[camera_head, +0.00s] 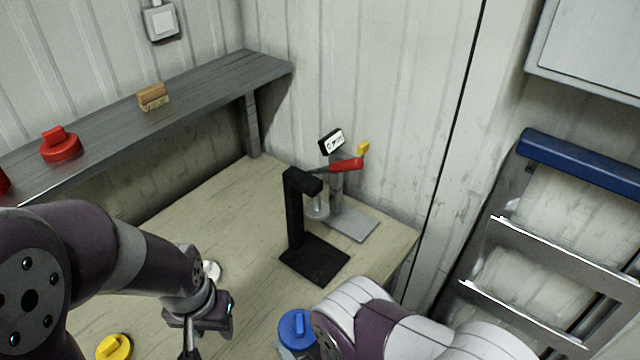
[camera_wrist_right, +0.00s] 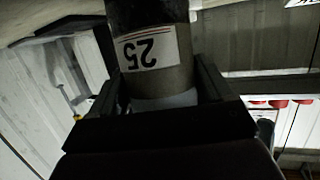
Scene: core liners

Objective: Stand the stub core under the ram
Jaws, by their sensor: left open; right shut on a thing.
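My right gripper (camera_wrist_right: 160,98) is shut on a grey cylinder with a white label reading 25, which looks like the stub core (camera_wrist_right: 178,80). The label is upside down in the right wrist view, and the core's far end is cut off. In the head view this gripper and the core are hidden or out of frame. A red-handled lever (camera_head: 346,165) is above. My left gripper (camera_head: 200,325) is open, low over the bench.
A grey stand with a flat base (camera_head: 355,225) is beside the press. A blue-capped thing (camera_head: 297,328), a yellow cap (camera_head: 114,346) and a small white thing (camera_head: 211,270) are on the bench (camera_head: 235,225). The shelf (camera_head: 210,85) holds a red cap (camera_head: 60,146) and a wooden block (camera_head: 152,97).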

